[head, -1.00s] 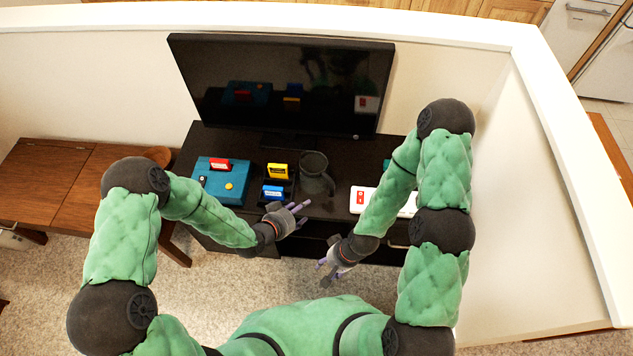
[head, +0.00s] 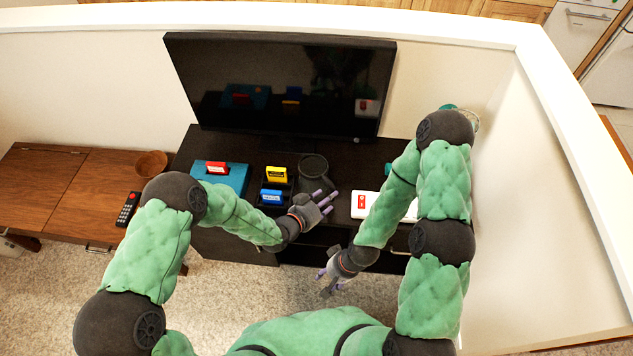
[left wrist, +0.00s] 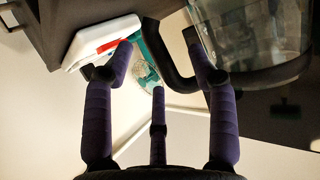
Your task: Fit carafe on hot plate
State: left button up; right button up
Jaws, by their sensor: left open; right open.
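The carafe (head: 313,164) is a dark see-through jug standing on the dark cabinet. Its glass body (left wrist: 262,35) and black handle (left wrist: 160,55) show in the left wrist view. My left gripper (head: 325,203) is open and empty at the carafe's front right, partly covering it. In the left wrist view the handle lies beyond and between the spread purple fingers of my left gripper (left wrist: 158,70); contact cannot be told. My right gripper (head: 325,279) is open and empty, low in front of the cabinet. I cannot clearly make out a hot plate.
A white device with a red panel (head: 362,203) lies right of the carafe. Blue (head: 272,196) and yellow (head: 277,174) cartridges and a teal box (head: 232,178) stand left of it. A television (head: 280,85) stands behind. A wooden bench (head: 95,185) holds a remote (head: 128,209) and bowl (head: 151,163).

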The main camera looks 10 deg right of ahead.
pick_arm(q)
jog(key=b+x, duration=0.1)
jog(key=x, duration=0.2)
jog(key=shift+s+d+f+b, duration=0.1)
jog(key=shift+d+f+b, duration=0.3)
jog(key=shift+d, duration=0.05)
jog(key=shift+w+d, duration=0.25)
grip_shut()
jog(key=shift+r, duration=0.1)
